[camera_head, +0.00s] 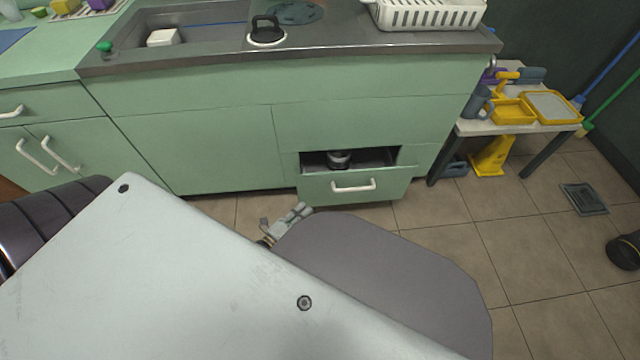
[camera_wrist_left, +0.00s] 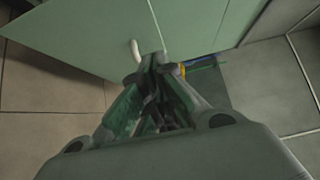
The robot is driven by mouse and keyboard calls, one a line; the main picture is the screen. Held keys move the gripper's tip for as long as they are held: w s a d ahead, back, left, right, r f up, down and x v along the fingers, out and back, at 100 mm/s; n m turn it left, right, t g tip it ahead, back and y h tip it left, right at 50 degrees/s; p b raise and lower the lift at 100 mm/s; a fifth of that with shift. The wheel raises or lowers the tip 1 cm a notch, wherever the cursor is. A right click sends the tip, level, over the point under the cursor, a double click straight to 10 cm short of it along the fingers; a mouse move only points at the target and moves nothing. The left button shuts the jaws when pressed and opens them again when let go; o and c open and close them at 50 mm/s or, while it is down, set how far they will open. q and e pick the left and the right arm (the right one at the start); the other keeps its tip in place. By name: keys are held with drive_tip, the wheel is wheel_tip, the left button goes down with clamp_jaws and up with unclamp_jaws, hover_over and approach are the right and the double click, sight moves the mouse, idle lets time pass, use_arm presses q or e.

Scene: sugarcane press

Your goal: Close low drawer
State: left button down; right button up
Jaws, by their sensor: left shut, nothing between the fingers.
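The low drawer (camera_head: 352,187) is a green front with a white bar handle (camera_head: 353,187) in the lower right of the cabinet. It stands pulled out, and a dark-and-silver round object (camera_head: 339,159) shows inside. My left gripper (camera_head: 303,209) is shut and empty, in front of the drawer's lower left corner, with a gap to the handle in the head view. In the left wrist view the closed fingertips (camera_wrist_left: 160,60) are beside a white handle (camera_wrist_left: 135,54) on a green front; contact cannot be told. My right gripper is not in view.
A steel counter with a sink (camera_head: 180,40) and a white dish rack (camera_head: 428,14) is above. A low table (camera_head: 560,128) with yellow trays stands at right, with a yellow floor sign (camera_head: 491,157) below. The tiled floor (camera_head: 440,245) right of the drawer is clear.

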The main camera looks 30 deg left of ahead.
sight(330, 174)
use_arm(q)
drive_tip(key=shift+w+d, duration=0.1)
drive_tip(key=shift+w, duration=0.05)
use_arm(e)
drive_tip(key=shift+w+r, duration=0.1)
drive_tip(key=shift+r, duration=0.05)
